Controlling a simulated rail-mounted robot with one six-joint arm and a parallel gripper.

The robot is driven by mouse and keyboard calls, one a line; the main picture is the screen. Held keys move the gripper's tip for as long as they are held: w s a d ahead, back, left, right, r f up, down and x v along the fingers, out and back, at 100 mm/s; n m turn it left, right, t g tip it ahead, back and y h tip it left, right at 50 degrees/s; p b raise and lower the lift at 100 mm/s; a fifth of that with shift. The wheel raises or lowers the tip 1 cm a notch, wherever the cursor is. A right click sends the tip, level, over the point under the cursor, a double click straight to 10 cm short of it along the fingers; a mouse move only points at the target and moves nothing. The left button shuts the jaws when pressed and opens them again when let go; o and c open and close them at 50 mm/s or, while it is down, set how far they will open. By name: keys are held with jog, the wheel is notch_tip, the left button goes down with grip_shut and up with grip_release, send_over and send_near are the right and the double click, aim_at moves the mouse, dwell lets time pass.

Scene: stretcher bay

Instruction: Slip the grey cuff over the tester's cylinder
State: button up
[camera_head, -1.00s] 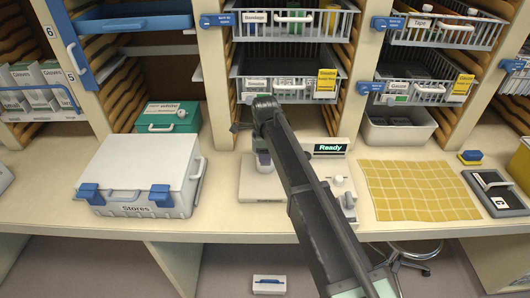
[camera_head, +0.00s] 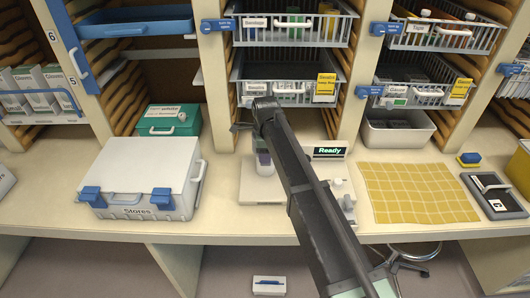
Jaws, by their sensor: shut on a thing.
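The tester stands on the counter in the middle, with a pale base plate (camera_head: 262,191) and a display (camera_head: 328,152) reading "Ready". A short pale upright, which looks like its cylinder (camera_head: 265,168), rises from the base plate beside my arm. My gripper (camera_head: 262,147) points down just above the upright, largely hidden by my arm. It is shut on a small greyish piece (camera_head: 263,158), apparently the grey cuff, over the upright's top. I cannot tell whether the cuff is around the cylinder or only above it.
A white "Stores" case (camera_head: 140,170) and a green box (camera_head: 168,120) stand to the left. A yellow gridded mat (camera_head: 418,191) lies to the right. Wire baskets (camera_head: 288,92) hang close behind my arm. The counter's front strip is clear.

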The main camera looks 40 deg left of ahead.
jog(key=shift+f, duration=0.1)
dwell(0.4)
jog(key=shift+f+b, duration=0.8)
jog(key=shift+b, duration=0.1)
jog(key=shift+r+p, duration=0.95)
jog(key=shift+f, duration=0.15)
jog(key=shift+r, duration=0.2)
dwell(0.7)
jog(key=o, duration=1.1)
